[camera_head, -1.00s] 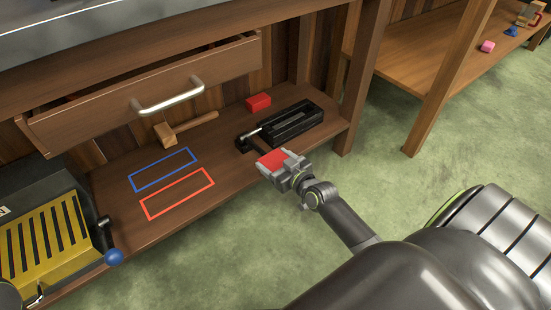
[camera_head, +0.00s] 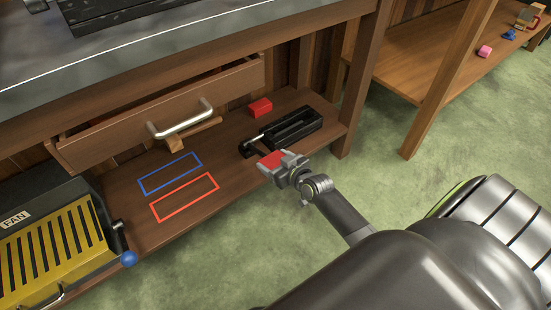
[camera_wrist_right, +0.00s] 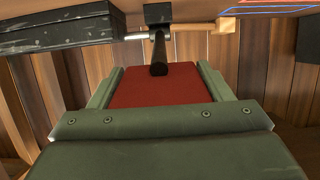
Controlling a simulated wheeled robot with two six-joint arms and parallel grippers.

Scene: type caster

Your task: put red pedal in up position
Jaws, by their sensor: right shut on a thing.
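The red pedal (camera_head: 271,158) is at the end of a short black arm on a black base unit (camera_head: 292,128) on the lower wooden shelf. My right gripper (camera_head: 275,163) is shut on the pedal, at the shelf's front edge. In the right wrist view the red pedal (camera_wrist_right: 160,88) lies between my two fingers, with its black arm running to the base unit (camera_wrist_right: 60,30). Whether the pedal is up or down is hard to tell. My left gripper is not in view.
A red block (camera_head: 260,108) lies behind the base unit. Blue (camera_head: 170,173) and red (camera_head: 184,197) outlines mark the shelf. An open drawer (camera_head: 110,130) overhangs a mallet (camera_head: 195,138). A yellow fan unit (camera_head: 50,250) stands left. Green floor is clear in front.

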